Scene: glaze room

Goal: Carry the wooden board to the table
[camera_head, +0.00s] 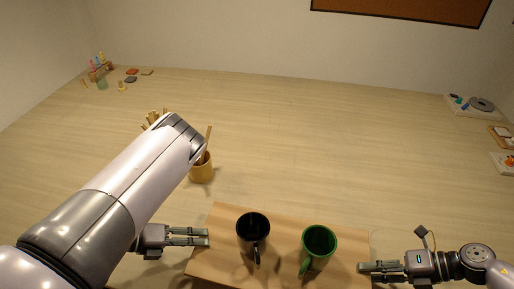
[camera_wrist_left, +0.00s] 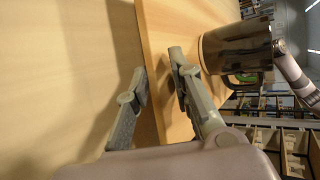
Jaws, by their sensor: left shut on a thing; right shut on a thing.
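The wooden board (camera_head: 285,225) is at the bottom middle of the head view, with a black mug (camera_head: 252,232) and a green mug (camera_head: 318,246) standing on it. My left gripper (camera_head: 206,237) is shut on the board's left edge. In the left wrist view, the fingers of my left gripper (camera_wrist_left: 157,72) are on either side of the edge of the board (camera_wrist_left: 165,35), and the dark mug (camera_wrist_left: 237,50) is close by. My right gripper (camera_head: 364,267) is shut on the board's right edge. The pale wooden table (camera_head: 330,130) spreads out beyond the board. The board's near edge is cut off.
A wooden pot with sticks (camera_head: 202,168) stands on the table beyond my left gripper, partly behind my left arm. Small items lie at the far left corner, and a white tray (camera_head: 470,108) with others at the right. The table's middle is clear.

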